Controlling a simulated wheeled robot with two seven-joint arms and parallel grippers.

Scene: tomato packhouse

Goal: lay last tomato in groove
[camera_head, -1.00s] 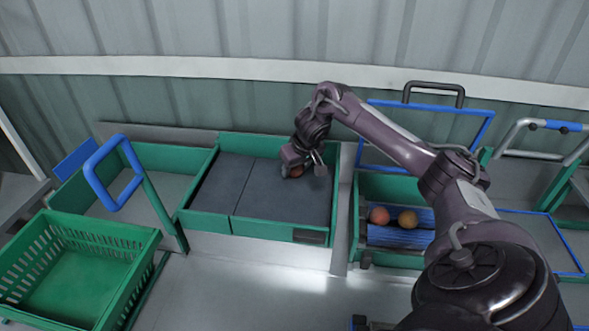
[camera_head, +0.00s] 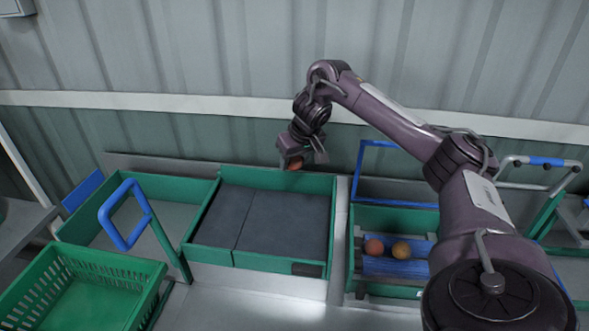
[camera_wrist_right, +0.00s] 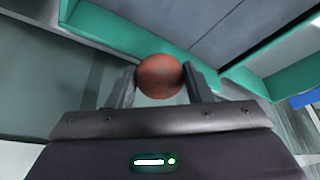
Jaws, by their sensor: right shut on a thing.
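My right gripper (camera_head: 304,160) is shut on a red-orange tomato (camera_head: 295,163), held above the far edge of the dark-floored green tray (camera_head: 258,178). In the right wrist view the tomato (camera_wrist_right: 160,76) sits between the two fingers of the gripper (camera_wrist_right: 160,85). Two more tomatoes, one reddish (camera_head: 374,247) and one more orange (camera_head: 401,250), rest on the blue grooved rack (camera_head: 395,268) in the green frame at right. My arm hides part of that rack's right side. My left gripper is not in view.
A blue hoop handle (camera_head: 122,215) rises left of the dark-floored tray. An empty green slotted crate (camera_head: 85,262) stands at front left. A blue upright frame (camera_head: 360,170) stands behind the rack. The dark tray floor (camera_head: 270,222) is bare.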

